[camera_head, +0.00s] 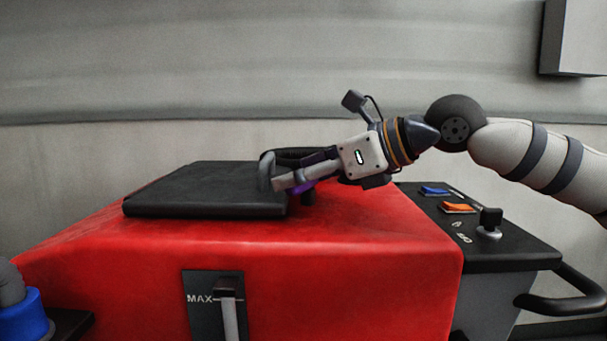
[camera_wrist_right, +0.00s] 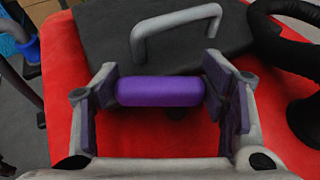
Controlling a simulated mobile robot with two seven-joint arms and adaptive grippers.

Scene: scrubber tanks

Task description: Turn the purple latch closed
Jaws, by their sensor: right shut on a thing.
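The purple latch (camera_wrist_right: 160,92) is a rounded bar lying crosswise between the fingers of my right gripper (camera_wrist_right: 165,84) in the wrist view. My right gripper is shut on it. My left gripper is not in view.
A grey handle (camera_wrist_right: 177,24) rises from the lid just beyond the latch. A thick black hose (camera_wrist_right: 268,35) curves close by on the right. A black control panel (camera_head: 475,235) with blue and orange switches stands at the tank's right. A blue fitting (camera_head: 22,318) is at lower left.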

